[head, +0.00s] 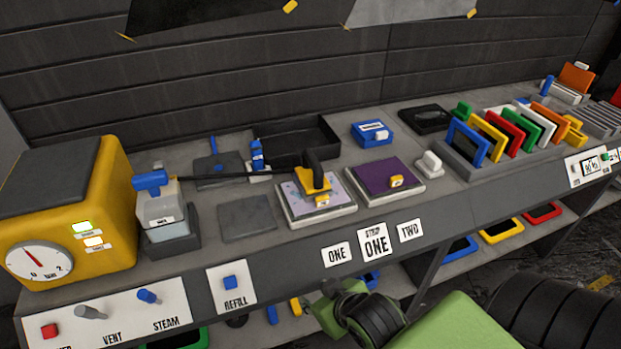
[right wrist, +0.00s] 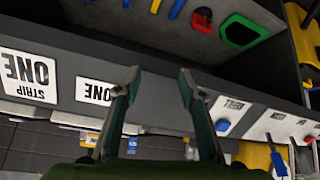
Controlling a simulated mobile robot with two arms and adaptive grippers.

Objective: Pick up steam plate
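The thing I take for the steam plate (head: 316,180) is a yellow plate with a black upright handle. It rests on a pale patterned pad on the bench, and a black hose runs left from it to the tank with a blue tap (head: 157,205). My right gripper (head: 327,307) is low in front of the bench edge, below the labels and apart from the plate. In the right wrist view, its two fingers (right wrist: 155,84) are spread with nothing between them. I cannot make out the plate in that view. My left gripper is not in view.
A yellow boiler (head: 75,215) with a gauge stands at the left. A purple pad (head: 388,178) lies right of the plate. A rack of coloured panels (head: 490,140) is further right. The label "STRIP ONE" (head: 375,240) is on the bench front, with a shelf below.

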